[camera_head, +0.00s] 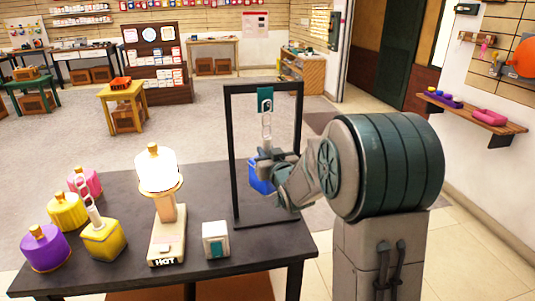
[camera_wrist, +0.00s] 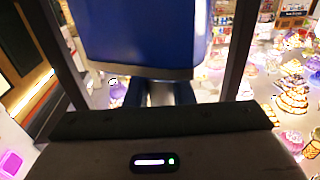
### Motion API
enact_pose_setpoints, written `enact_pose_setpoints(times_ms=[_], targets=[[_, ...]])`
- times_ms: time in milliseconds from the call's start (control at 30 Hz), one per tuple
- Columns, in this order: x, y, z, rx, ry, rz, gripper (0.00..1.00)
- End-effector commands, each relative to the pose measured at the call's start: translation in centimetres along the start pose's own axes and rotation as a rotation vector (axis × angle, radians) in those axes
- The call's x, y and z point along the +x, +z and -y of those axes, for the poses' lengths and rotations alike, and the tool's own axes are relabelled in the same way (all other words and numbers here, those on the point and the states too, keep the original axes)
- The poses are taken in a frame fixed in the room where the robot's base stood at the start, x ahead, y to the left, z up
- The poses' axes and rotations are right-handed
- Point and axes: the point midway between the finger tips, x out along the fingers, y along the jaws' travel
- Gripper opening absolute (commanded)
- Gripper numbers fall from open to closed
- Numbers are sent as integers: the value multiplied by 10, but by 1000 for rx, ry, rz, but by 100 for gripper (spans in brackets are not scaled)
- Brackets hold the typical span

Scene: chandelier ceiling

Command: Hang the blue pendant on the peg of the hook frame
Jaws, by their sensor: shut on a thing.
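The blue pendant (camera_head: 261,174) is at my gripper (camera_head: 266,157), inside the outline of the black hook frame (camera_head: 231,150). Its pale loop (camera_head: 267,124) points up towards the teal peg mount (camera_head: 265,101) on the frame's top bar. The loop top overlaps the mount's lower part; I cannot tell whether the peg passes through it. In the wrist view the blue body (camera_wrist: 145,35) fills the upper middle, directly beyond my gripper's fingers (camera_wrist: 165,93). My gripper is shut on the pendant, and its fingertips are partly hidden.
On the dark table (camera_head: 190,195) stand a lit lamp (camera_head: 157,172), a white box (camera_head: 215,240), a yellow pendant with a loop (camera_head: 103,241), and purple (camera_head: 45,250), yellow (camera_head: 67,211) and pink (camera_head: 85,183) items. The frame's posts stand close on both sides of my gripper.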

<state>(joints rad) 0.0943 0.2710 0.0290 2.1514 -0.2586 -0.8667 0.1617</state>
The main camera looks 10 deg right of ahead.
Motion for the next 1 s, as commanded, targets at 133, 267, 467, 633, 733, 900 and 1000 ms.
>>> enact_pose_setpoints(times_ms=[133, 267, 467, 633, 733, 900, 1000], targets=[[0, -2, 0, 0, 0, -4, 0], [0, -2, 0, -1, 0, -4, 0], [0, -1, 0, 0, 0, -2, 47], [0, 1, 0, 0, 0, 2, 58], [0, 1, 0, 0, 0, 2, 76], [0, 0, 0, 0, 0, 1, 76], [0, 0, 0, 0, 0, 1, 76]])
